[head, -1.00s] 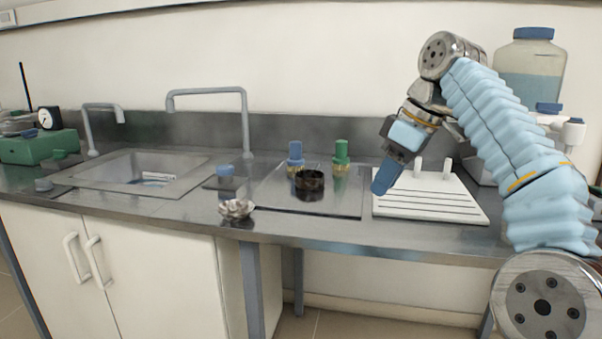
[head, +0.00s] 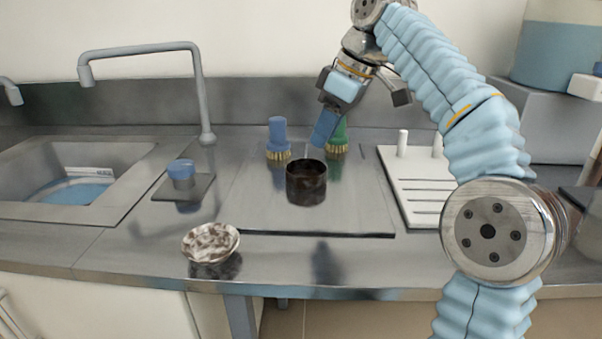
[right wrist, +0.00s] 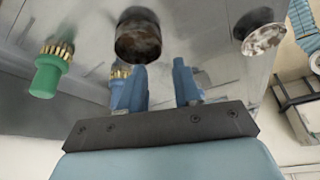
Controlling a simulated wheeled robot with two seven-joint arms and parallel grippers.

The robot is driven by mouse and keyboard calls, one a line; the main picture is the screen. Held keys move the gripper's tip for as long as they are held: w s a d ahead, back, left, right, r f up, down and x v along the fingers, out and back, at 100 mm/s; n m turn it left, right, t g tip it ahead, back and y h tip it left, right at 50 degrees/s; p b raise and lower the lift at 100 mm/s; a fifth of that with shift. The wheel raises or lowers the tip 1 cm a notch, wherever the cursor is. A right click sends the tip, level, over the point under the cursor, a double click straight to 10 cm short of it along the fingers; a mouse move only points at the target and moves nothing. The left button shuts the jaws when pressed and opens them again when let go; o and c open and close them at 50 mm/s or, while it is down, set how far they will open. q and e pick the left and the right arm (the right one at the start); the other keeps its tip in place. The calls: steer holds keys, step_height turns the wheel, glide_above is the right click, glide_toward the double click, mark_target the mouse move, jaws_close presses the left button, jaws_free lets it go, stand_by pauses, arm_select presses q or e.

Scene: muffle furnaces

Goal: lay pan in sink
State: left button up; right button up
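The pan, taken as a dark, rust-stained round vessel (head: 306,184), stands upright on the steel board right of the sink. It also shows in the right wrist view (right wrist: 138,38), beyond the fingertips. The steel sink (head: 112,160) is at the left, with a blue patch in its basin. My right gripper (head: 324,130) is above and just behind the pan in the head view, pointing down. In the right wrist view its two blue fingers (right wrist: 160,86) are apart with nothing between them. My left gripper is not in view.
A blue brush (head: 277,138) and a green brush (head: 338,138) stand behind the pan. A speckled bowl (head: 210,241) sits near the front edge. A blue-topped item (head: 181,172) and a grey faucet (head: 200,95) lie toward the sink. A white rack (head: 415,180) is at right.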

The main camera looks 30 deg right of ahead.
mark_target(300, 172)
steer(key=x, duration=0.6)
steer(key=shift+w+a+x, duration=0.1)
steer(key=shift+a+x, duration=0.05)
steer(key=shift+x, duration=1.2)
steer(key=shift+w+a+x, duration=0.1)
steer(key=shift+x, duration=1.2)
steer(key=shift+r, duration=0.15)
jaws_close()
